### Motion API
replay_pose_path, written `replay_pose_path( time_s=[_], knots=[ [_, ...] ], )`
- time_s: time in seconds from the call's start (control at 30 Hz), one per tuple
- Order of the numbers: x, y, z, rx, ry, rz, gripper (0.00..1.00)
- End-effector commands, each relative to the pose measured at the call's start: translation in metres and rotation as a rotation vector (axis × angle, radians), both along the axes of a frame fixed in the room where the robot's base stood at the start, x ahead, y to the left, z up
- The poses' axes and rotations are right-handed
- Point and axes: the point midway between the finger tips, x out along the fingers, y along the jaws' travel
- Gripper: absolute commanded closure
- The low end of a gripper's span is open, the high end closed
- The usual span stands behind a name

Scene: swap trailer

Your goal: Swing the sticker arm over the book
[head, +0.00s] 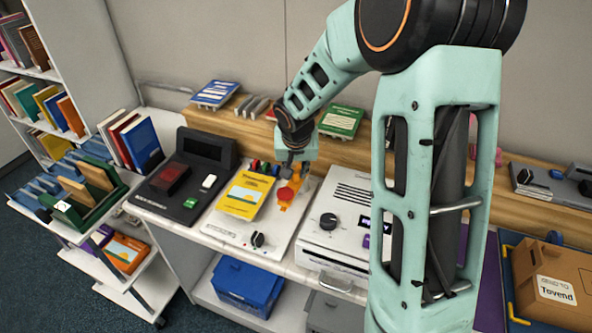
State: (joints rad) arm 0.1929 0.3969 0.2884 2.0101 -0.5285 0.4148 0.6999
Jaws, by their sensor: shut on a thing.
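The yellow book (244,196) lies face up on a white flat machine with a knob at its front. The orange sticker arm (283,207) with a red round part (286,194) is just right of the book, apart from its cover. My gripper (288,178) points down at the sticker arm from behind and above. It is shut on the sticker arm; the fingertips are small and the exact contact is hard to make out.
A black device (175,190) with red and green parts stands to the left. A white box with a dial (341,215) stands close on the right. Books and small items lie on the wooden ledge (230,118) behind. A cardboard box (556,280) is at the far right.

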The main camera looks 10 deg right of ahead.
Motion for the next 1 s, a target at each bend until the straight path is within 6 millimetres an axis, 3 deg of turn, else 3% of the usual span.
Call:
replay_pose_path(
  time_s=[0.47, 1.0],
  knots=[
    [0.004, 0.006, -0.005, -0.001, -0.003, -0.08, 1.0],
    [0.022, 0.024, -0.005, 0.0, -0.002, -0.484, 1.0]
  ],
)
